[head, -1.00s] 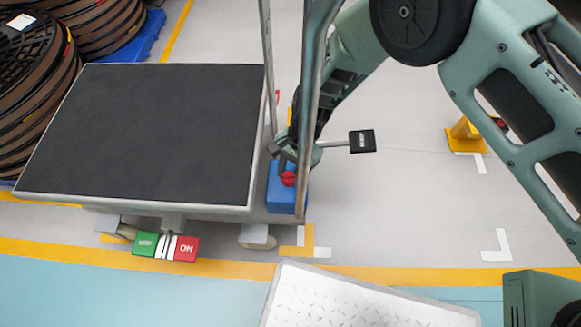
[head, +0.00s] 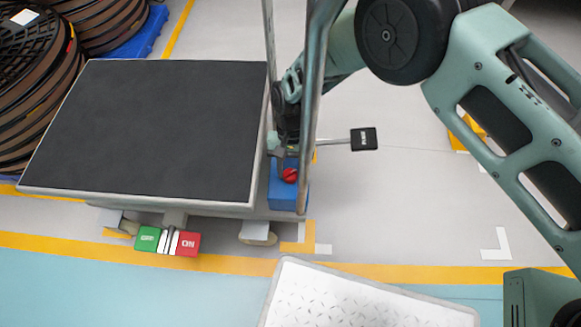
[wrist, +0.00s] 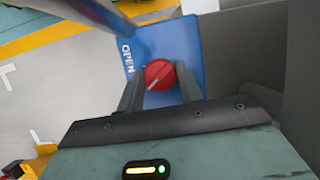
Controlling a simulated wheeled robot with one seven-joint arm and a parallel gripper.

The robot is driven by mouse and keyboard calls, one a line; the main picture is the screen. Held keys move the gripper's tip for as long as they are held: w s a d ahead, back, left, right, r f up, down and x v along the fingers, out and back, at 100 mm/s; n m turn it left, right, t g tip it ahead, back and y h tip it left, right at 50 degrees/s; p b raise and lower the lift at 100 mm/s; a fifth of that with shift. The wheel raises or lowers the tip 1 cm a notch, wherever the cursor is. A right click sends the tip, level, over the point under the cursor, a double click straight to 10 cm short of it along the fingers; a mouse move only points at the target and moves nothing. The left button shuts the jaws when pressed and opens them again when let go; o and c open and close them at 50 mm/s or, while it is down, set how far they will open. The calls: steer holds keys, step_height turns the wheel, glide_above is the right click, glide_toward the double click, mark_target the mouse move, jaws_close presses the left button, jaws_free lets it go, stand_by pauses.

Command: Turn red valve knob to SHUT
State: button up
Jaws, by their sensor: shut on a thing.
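The red valve knob (head: 289,175) sits on a blue plate (head: 288,196) at the right end of the dark-topped cart. In the wrist view the round knob (wrist: 159,75) carries a pale pointer line slanting across it, and the word OPEN reads on the plate to its left. No SHUT label shows. My gripper (wrist: 160,88) has a finger on each side of the knob and is shut on it. In the head view my gripper (head: 284,165) comes down from above behind the metal post, which partly hides it.
The cart (head: 150,130) with its metal post (head: 312,110) stands close beside my arm. A black-ended lever (head: 363,139) sticks out to the right. Green and red pedals (head: 187,244) lie at the cart's front. A metal tread plate (head: 350,300) lies in front.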

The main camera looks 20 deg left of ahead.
stand_by(0.3)
steer(key=o, duration=1)
